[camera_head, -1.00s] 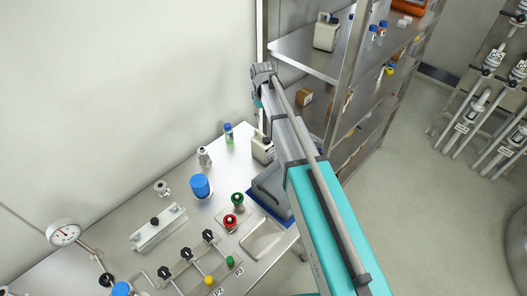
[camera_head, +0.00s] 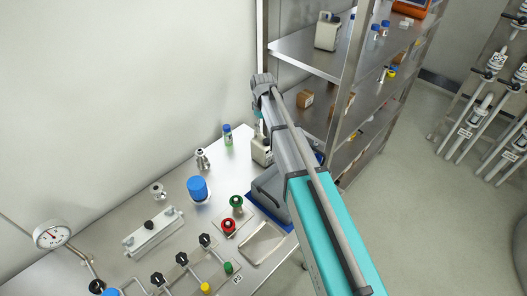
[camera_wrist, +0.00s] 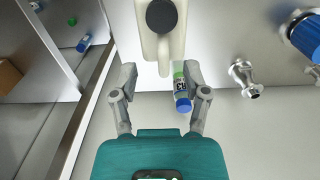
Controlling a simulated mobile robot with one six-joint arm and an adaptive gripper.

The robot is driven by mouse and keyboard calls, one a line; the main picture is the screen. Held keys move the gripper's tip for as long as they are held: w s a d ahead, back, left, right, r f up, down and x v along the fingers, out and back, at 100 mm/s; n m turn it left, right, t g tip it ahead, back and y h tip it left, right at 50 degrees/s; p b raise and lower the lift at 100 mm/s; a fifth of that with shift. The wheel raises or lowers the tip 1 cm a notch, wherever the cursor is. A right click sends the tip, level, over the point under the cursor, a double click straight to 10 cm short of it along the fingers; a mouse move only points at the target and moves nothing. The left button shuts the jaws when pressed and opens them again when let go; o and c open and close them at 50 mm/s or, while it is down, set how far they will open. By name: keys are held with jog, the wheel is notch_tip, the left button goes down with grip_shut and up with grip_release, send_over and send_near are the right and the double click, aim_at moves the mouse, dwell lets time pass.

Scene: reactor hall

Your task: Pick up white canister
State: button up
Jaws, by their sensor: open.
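A white canister (camera_head: 261,152) stands on the steel bench, partly hidden behind my arm in the head view. In the wrist view the white canister (camera_wrist: 146,42) shows from above at the top middle, with a black cap and a white handle. My gripper (camera_wrist: 160,76) is open, its two fingers spread to either side below the canister's handle end. Nothing is clamped between them. In the head view the fingers are hidden by my arm. A second white canister (camera_head: 327,32) stands on the upper shelf.
A blue-capped bottle with a green label (camera_wrist: 181,88) shows close to the right finger; it stands on the bench (camera_head: 227,135). A metal fitting (camera_head: 202,159), a blue-capped container (camera_head: 197,189) and a blue tray (camera_head: 268,213) are nearby. The shelf rack (camera_head: 345,95) stands right of the bench.

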aim_at(262, 134)
jog(key=shift+s+a+f+b, duration=0.1)
jog(key=shift+f+b, duration=2.5)
jog(key=shift+b, duration=0.05)
jog(key=shift+c, duration=0.3)
grip_shut()
